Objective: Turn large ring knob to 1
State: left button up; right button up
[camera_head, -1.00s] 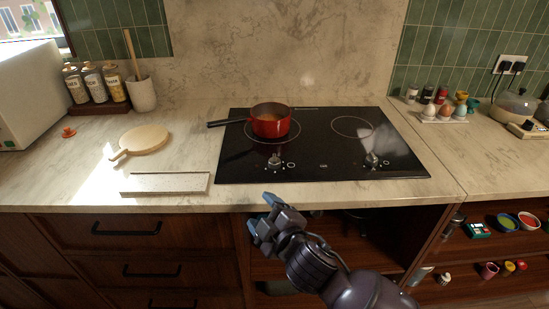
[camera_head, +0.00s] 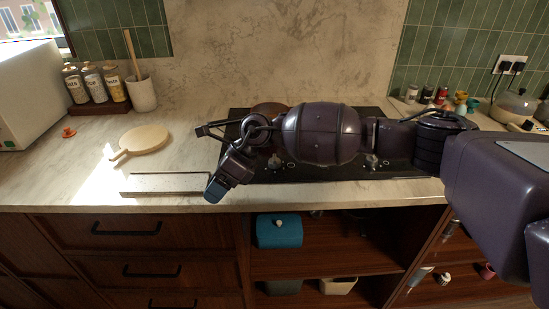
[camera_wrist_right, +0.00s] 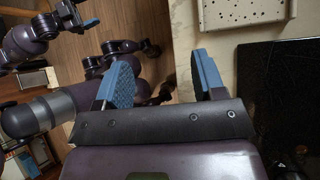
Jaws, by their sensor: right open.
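The black cooktop (camera_head: 405,180) has two knobs along its front. The left knob (camera_head: 275,161) shows just below my right arm, in front of the larger-looking left ring. The right knob (camera_head: 371,161) is partly covered by the arm. The red pot (camera_head: 268,108) is mostly hidden behind my arm. My right gripper (camera_head: 214,188) points down near the counter's front edge, left of the cooktop and apart from the knobs. In the right wrist view its blue fingers (camera_wrist_right: 164,76) are spread and empty. My left gripper (camera_wrist_right: 82,14) shows there at the top left, its opening unclear.
A perforated pale slab (camera_head: 160,184) lies beside my right gripper, with a round board (camera_head: 144,140) behind it. Spice jars (camera_head: 92,84) stand at the back left. A blue container (camera_head: 279,230) sits on the open shelf below. The right counter is partly hidden by my arm.

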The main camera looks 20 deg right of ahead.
aim_at(275, 157)
jog(key=w+d+r+h, duration=0.1)
jog(key=d, duration=0.1)
jog(key=w+d+r+h, duration=0.1)
jog(key=w+d+h, duration=0.1)
jog(key=d, duration=0.1)
jog(key=w+d+r+n+h, duration=0.1)
jog(key=w+d, duration=0.1)
jog(key=d, duration=0.1)
jog(key=w+d+r+h, duration=0.1)
jog(key=d, duration=0.2)
jog(key=w+d+r+h, duration=0.1)
jog(key=d+r+h, duration=0.1)
jog(key=w+d+r+t+h, duration=0.1)
jog(key=d+r, duration=0.1)
jog(key=d, duration=0.1)
jog(key=shift+w+d+h, duration=0.3)
jog(key=shift+w+d, duration=0.05)
notch_tip(275, 157, down, 10)
jog(key=shift+f+b, duration=0.1)
jog(key=shift+b, duration=0.3)
jog(key=c, duration=0.9)
